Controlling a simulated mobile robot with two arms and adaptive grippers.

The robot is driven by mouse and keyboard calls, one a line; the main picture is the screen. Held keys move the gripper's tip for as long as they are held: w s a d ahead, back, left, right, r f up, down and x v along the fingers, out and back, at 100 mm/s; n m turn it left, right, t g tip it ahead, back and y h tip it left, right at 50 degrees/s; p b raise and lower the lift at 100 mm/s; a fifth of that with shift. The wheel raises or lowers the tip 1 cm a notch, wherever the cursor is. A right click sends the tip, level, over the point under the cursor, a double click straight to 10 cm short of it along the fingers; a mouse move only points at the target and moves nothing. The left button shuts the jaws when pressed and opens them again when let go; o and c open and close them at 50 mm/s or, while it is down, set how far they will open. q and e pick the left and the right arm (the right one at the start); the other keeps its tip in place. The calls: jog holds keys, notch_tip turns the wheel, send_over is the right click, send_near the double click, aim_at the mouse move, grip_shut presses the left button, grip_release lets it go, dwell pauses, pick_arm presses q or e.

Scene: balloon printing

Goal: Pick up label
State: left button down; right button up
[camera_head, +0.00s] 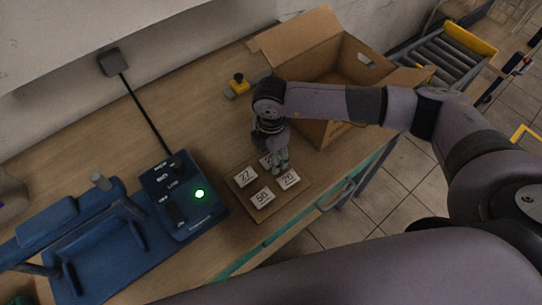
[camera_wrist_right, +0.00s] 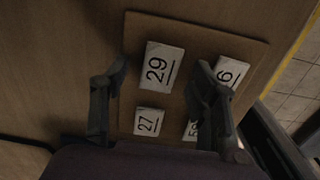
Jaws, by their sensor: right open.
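Several white number labels lie on a thin brown board (camera_head: 240,205) on the wooden table. In the right wrist view, label 29 (camera_wrist_right: 162,67) lies between and beyond the fingers of my right gripper (camera_wrist_right: 158,85). Label 27 (camera_wrist_right: 149,121) is below it. A label ending in 6 (camera_wrist_right: 230,73) and another label (camera_wrist_right: 191,131) are partly hidden by the right finger. In the head view, my right gripper (camera_head: 278,163) is over the board's far side, open and empty, covering part of one label. Labels 27 (camera_head: 245,177) and 50 (camera_head: 262,197) show clear. My left gripper is not in view.
An open cardboard box (camera_head: 325,50) is behind my right arm. A yellow-and-black button unit (camera_head: 239,84) sits at the back. A roller conveyor (camera_head: 440,65) is at far right.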

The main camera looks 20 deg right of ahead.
jog(key=shift+f+b, duration=0.25)
jog(key=shift+b, duration=0.05)
dwell(0.5)
jog(key=shift+c, duration=0.4)
jog(key=c, duration=0.7)
